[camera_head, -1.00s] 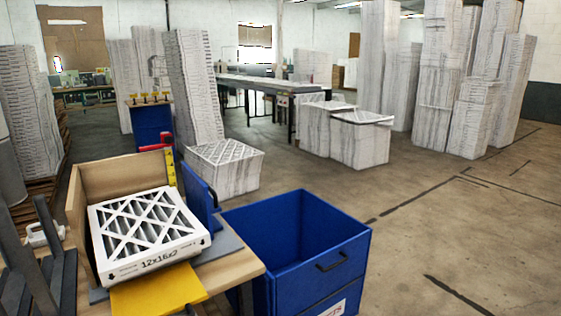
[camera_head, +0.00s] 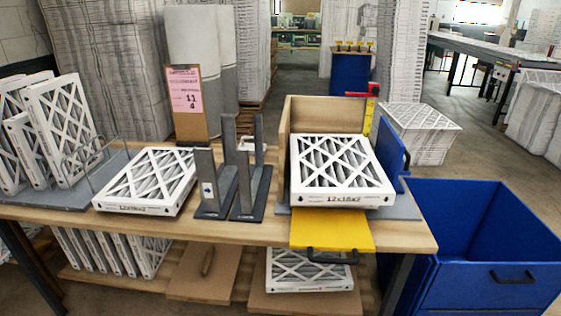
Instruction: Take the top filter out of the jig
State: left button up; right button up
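The jig is a wooden corner frame (camera_head: 300,108) on the workbench, right of centre, with a grey base plate (camera_head: 408,207). A white-framed filter (camera_head: 341,171) marked 12x16x2 lies flat in it, its pleats under a white lattice. It is the uppermost in the jig; whether more lie beneath is hidden. A yellow plate (camera_head: 331,232) juts from the jig's front, and a blue panel (camera_head: 390,152) stands at its right. Neither of my grippers is in view.
Dark upright brackets (camera_head: 250,190) stand left of the jig. Another filter (camera_head: 150,180) lies flat further left, near a rack of upright filters (camera_head: 62,128). A clipboard (camera_head: 187,100) stands behind. A large open blue bin (camera_head: 497,240) is right of the bench (camera_head: 262,231). More filters sit underneath.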

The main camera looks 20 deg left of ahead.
aim_at(327, 169)
jog(key=i+l+u, duration=0.15)
jog(key=l+u, duration=0.25)
jog(key=i+l+u, duration=0.1)
jog(key=u, duration=0.3)
jog(key=l+u, duration=0.75)
jog(key=i+l, duration=0.05)
jog(key=l, duration=0.05)
